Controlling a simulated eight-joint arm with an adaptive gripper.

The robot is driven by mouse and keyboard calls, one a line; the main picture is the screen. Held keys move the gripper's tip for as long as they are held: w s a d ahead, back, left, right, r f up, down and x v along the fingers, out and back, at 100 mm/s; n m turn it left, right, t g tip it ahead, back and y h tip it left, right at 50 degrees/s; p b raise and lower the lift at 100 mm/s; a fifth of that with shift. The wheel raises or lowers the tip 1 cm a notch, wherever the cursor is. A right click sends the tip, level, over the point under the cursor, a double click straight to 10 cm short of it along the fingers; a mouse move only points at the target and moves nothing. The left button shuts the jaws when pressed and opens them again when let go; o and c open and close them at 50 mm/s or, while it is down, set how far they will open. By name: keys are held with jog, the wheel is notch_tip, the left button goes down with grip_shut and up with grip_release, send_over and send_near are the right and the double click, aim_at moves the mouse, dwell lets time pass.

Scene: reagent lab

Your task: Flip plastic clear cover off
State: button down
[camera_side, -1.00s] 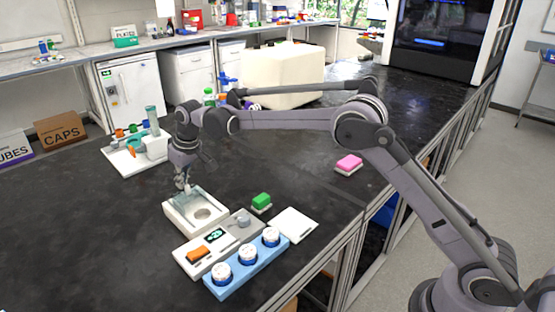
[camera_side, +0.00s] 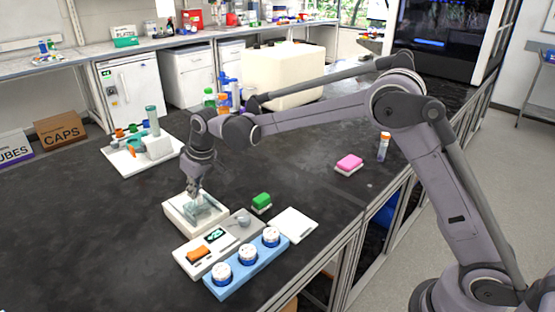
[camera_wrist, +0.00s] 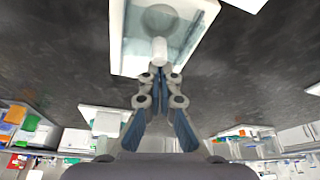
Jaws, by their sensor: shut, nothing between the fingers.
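The clear plastic cover (camera_side: 212,206) is a greyish, see-through panel over the recess of a white box-like device (camera_side: 180,222) in the side view. In the wrist view the cover (camera_wrist: 137,48) shows as a teal-tinted pane, with a round grey plate (camera_wrist: 160,17) visible through or beside it. My gripper (camera_side: 194,190) points down at the device's back part, close to the cover. In the wrist view my shut gripper (camera_wrist: 160,75) is next to a pale cylindrical piece (camera_wrist: 162,52) at the cover. Whether they touch is unclear.
In front stand a panel with a display (camera_side: 214,236) and a blue rack (camera_side: 222,292) with white-topped round containers. A green block (camera_side: 262,201), white plate (camera_side: 294,225) and pink block (camera_side: 349,162) lie to the right.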

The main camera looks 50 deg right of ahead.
aim_at(194, 201)
jog(key=shift+w+a, duration=0.25)
jog(key=shift+w, duration=0.65)
jog(key=shift+w+a, duration=0.25)
jog(key=shift+w, duration=0.65)
jog(key=v, duration=0.9)
jog(key=shift+r, duration=0.45)
